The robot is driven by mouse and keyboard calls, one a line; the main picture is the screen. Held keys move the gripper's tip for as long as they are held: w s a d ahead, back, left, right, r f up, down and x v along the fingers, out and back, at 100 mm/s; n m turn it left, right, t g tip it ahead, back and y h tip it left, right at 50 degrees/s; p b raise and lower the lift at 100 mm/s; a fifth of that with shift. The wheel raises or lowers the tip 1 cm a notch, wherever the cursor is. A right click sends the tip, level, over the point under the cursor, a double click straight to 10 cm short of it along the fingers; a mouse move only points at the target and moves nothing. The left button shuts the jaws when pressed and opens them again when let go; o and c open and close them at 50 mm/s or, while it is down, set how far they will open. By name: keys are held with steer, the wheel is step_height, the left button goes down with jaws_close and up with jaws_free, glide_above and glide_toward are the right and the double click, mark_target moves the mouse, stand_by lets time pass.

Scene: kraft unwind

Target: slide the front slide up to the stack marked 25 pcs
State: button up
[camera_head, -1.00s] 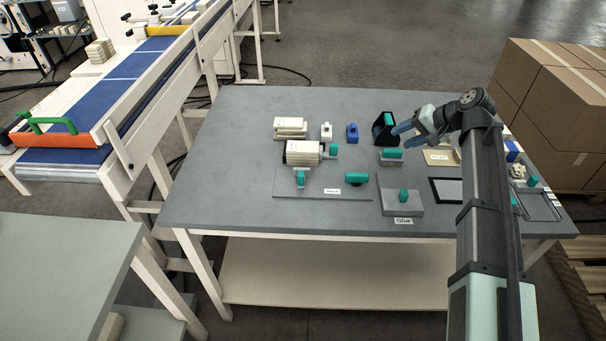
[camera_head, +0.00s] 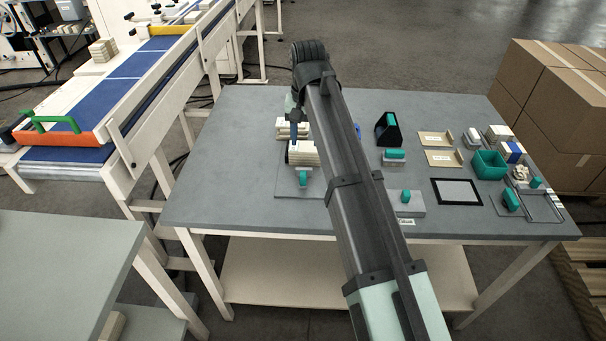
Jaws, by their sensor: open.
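The cream stack (camera_head: 303,154) stands on a thin grey board (camera_head: 284,186) left of the table's middle. Its marking is too small to read. The front slide, with a teal handle (camera_head: 303,178), is on the board just in front of the stack; any gap between them is too small to judge. My gripper (camera_head: 293,130) points down at the stack's back left, apart from the front slide. It is open and partly covered by my arm; whether it touches anything is unclear. My arm hides the board's right part and the other teal handles there.
Another cream stack (camera_head: 283,129) stands just behind, close to my gripper. A black holder (camera_head: 387,128), a teal bin (camera_head: 488,165), cardboard trays (camera_head: 436,138) and a black frame (camera_head: 456,191) fill the right side. The table's left (camera_head: 225,150) is clear.

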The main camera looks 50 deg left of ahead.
mark_target(303, 173)
steer(key=f, duration=1.3)
steer(key=shift+s+a+f, duration=0.1)
steer(key=shift+s+f, duration=0.2)
steer(key=shift+c, duration=0.5)
jaws_close()
